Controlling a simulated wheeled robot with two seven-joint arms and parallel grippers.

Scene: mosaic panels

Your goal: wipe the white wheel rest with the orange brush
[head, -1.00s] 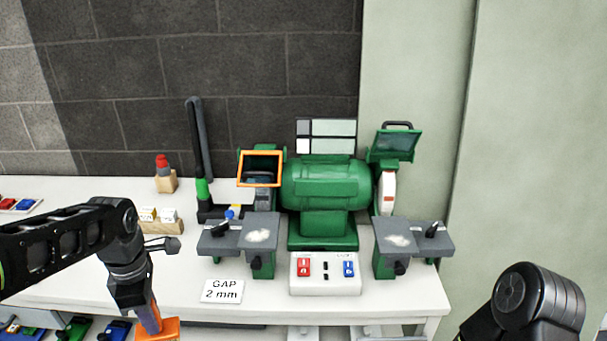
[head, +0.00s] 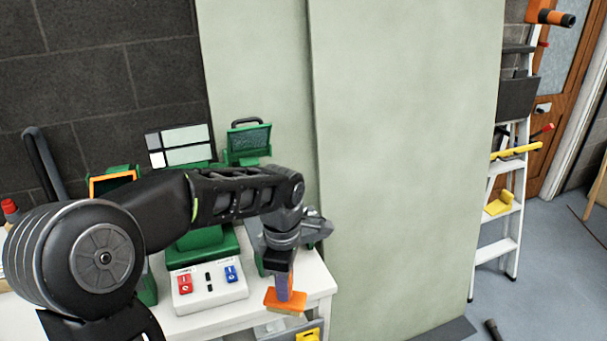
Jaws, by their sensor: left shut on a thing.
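My left gripper (head: 280,285) is shut on the orange brush (head: 285,302). It holds the brush upright, with the orange head at the bottom, over the front right corner of the bench. The white wheel is hidden behind my left arm. Its grey rest (head: 254,236) shows only in part, just left of my wrist, and its top face is largely covered. The green grinder (head: 200,240) stands behind my arm, mostly covered. I cannot tell whether the brush touches anything. My right gripper is not in view.
The white switch box (head: 208,286) with red and blue switches sits left of the brush. The green-framed shield (head: 248,142) stands above my forearm. A pale wall panel (head: 410,170) rises close right of the bench. A stepladder (head: 507,200) stands farther right.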

